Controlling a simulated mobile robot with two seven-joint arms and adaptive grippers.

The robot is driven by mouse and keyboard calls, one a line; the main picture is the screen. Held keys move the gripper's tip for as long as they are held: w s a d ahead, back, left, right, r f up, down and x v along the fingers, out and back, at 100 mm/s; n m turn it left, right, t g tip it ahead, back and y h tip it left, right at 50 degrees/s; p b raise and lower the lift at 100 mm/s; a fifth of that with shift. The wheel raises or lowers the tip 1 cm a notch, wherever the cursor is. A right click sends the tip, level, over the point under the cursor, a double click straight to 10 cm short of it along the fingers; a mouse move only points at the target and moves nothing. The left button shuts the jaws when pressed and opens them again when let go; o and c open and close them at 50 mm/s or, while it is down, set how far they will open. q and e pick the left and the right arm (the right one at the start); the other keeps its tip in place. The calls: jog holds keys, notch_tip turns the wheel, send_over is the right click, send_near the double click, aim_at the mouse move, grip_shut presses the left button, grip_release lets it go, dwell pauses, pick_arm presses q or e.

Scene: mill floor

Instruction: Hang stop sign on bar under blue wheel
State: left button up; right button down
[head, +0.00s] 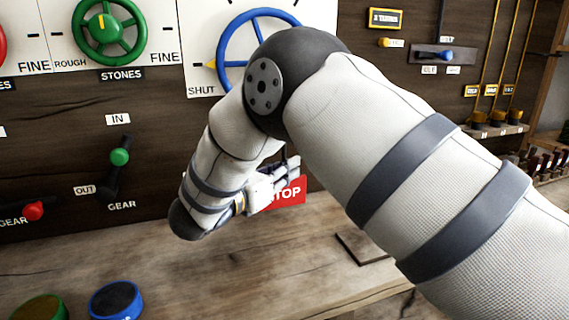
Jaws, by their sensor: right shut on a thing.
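The red stop sign (291,195) with white lettering shows just below the blue wheel's area, in front of the dark panel and above the wooden bench. My right gripper (287,174) is shut on the stop sign, near its upper part. The left part of the sign is hidden behind my gripper and wrist. The blue wheel (224,49) is on a white plate marked SHUT, partly covered by my right arm. I cannot make out the bar under the wheel. Whether the sign touches anything besides my gripper cannot be told. My left gripper is not in view.
A green wheel (109,47) is at the upper left. A green-knobbed gear lever (120,157) and a red knob (34,211) stick out at left. Blue (116,301) and green (40,308) round containers stand on the bench (220,270). A blue-knobbed lever (445,55) is at right.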

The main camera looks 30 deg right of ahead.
jog(key=c, duration=1.5)
grip_release()
jog(key=shift+c, duration=0.2)
